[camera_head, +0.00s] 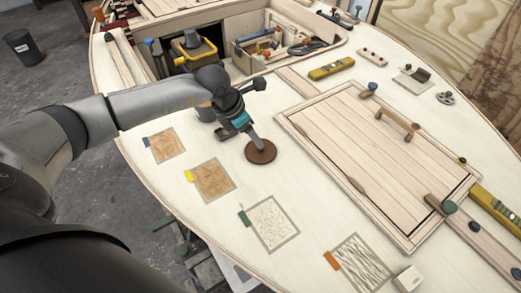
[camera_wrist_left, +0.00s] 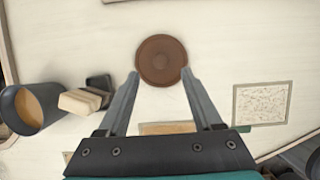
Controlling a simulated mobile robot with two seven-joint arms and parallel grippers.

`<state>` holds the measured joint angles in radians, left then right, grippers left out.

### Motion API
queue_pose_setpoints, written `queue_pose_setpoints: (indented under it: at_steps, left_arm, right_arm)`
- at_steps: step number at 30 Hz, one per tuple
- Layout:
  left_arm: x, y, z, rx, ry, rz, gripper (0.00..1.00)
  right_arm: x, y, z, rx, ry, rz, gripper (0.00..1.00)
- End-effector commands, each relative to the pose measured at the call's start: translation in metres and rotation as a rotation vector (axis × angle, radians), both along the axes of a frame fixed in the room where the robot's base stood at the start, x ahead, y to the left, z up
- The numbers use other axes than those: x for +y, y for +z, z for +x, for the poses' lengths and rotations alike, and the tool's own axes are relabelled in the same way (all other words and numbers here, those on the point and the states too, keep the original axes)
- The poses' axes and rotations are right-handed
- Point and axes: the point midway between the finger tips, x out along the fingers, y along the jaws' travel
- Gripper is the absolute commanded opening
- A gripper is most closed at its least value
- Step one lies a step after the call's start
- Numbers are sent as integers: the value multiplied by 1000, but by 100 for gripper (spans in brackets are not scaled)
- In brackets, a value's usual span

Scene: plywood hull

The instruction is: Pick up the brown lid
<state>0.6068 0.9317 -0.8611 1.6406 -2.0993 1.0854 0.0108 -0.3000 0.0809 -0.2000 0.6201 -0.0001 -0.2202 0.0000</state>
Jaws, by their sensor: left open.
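The brown lid (camera_head: 261,151) is a flat round disc lying on the pale plywood deck, in the middle of the head view. It also shows in the left wrist view (camera_wrist_left: 161,60), with a raised round middle. My left gripper (camera_head: 256,141) comes in from the left and reaches down at the lid. In the wrist view its two fingers (camera_wrist_left: 160,76) are apart, one at each side of the lid's near edge, and nothing is held between them. I cannot tell whether a finger touches the lid. My right gripper is not in view.
A dark cup with an orange-brown inside (camera_wrist_left: 38,107) and a wooden block (camera_wrist_left: 80,101) are left of the fingers in the wrist view. Textured sample squares (camera_head: 212,181) lie on the near deck. A framed plank hatch (camera_head: 350,150) is to the right. The deck around the lid is clear.

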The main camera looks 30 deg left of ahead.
Motion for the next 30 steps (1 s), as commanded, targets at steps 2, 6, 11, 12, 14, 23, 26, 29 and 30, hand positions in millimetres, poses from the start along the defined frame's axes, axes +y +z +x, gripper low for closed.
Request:
queue_pose_setpoints:
  at_steps: [2, 6, 11, 12, 14, 23, 26, 29, 30]
  left_arm:
    - [-1, -3, 1, -1, -1, 0, 67]
    - [-5, -15, 6, 1, -1, -3, 67]
    - [-10, -36, 14, 0, 0, -2, 67]
    - [-11, -40, 15, -1, -1, -3, 67]
    - [-11, -46, 17, 0, 0, -1, 67]
    - [-13, -50, 19, -1, -1, -1, 67]
    - [-12, -50, 19, -1, 0, -2, 60]
    - [-12, -49, 19, -1, 0, -2, 49]
    - [-12, -49, 19, -1, 0, -2, 44]
  right_arm:
    - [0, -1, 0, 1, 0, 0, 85]
    - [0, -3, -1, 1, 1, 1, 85]
    - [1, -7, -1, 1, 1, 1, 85]
    - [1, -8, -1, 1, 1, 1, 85]
    - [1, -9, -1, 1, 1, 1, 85]
    - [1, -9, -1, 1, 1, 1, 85]
    - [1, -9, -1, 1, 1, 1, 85]
    - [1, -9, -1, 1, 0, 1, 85]
    - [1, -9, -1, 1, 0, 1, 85]
